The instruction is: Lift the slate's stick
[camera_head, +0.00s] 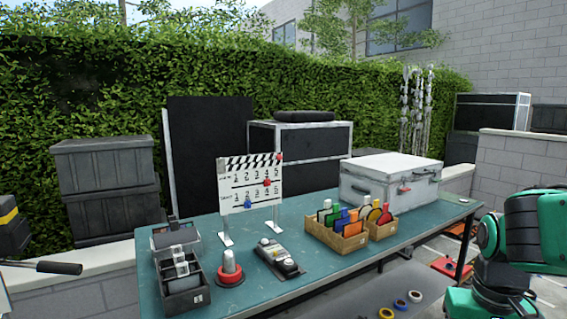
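The slate (249,190) is a white clapperboard standing upright on two small feet on the teal table (330,263), left of the middle in the head view. Its stick (250,161) has black and white stripes and lies along the slate's top edge, with a small red piece at its right end. Whether a gap separates stick and board is too small to tell. Red and blue markers sit on the slate's face. My green and black arm shows at the right edge, right of the table and well away from the slate. My gripper is not in view.
Wooden boxes of coloured paddles (338,240) and a white case (390,182) stand right of the slate. A dark caddy (183,290), a red-based knob (230,270) and a black device (280,263) stand in front. Coloured tape rolls lie on a lower shelf.

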